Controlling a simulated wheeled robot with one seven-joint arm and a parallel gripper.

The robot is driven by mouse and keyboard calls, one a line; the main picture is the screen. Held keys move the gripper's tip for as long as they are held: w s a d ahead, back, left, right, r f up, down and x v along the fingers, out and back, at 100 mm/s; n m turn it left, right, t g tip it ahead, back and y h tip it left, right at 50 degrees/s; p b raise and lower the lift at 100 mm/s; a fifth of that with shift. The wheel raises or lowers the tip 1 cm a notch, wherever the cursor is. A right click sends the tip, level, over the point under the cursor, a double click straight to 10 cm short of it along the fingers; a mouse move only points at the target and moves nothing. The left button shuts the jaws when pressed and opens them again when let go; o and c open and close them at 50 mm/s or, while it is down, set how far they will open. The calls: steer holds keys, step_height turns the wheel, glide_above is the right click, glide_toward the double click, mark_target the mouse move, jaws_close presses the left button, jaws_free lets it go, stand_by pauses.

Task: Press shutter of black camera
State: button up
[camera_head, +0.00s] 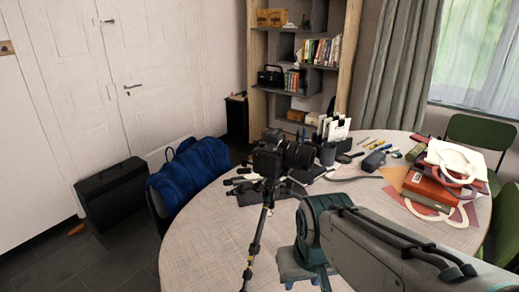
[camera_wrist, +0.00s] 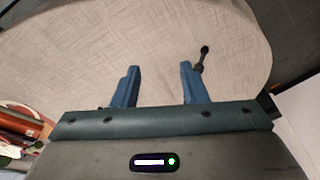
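The black camera (camera_head: 272,156) sits on top of a thin black tripod (camera_head: 255,240) at the table's near left side, its lens pointing right. Its shutter button is too small to make out. My arm reaches in from the lower right, and my gripper (camera_head: 305,280) hangs low at the bottom, right of the tripod and below the camera. In the wrist view my gripper (camera_wrist: 159,80) has two blue fingers apart with nothing between them. A dark rod with a knob (camera_wrist: 202,58) shows beside the right finger; I cannot tell whether they touch.
The round table (camera_head: 205,235) holds books and bags (camera_head: 440,180) at the right, and pens, a cup (camera_head: 328,154) and small dark items near the back. Green chairs (camera_head: 475,132) stand right. The table's front left is clear.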

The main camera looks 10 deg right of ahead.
jaws_close()
stand_by(1.7)
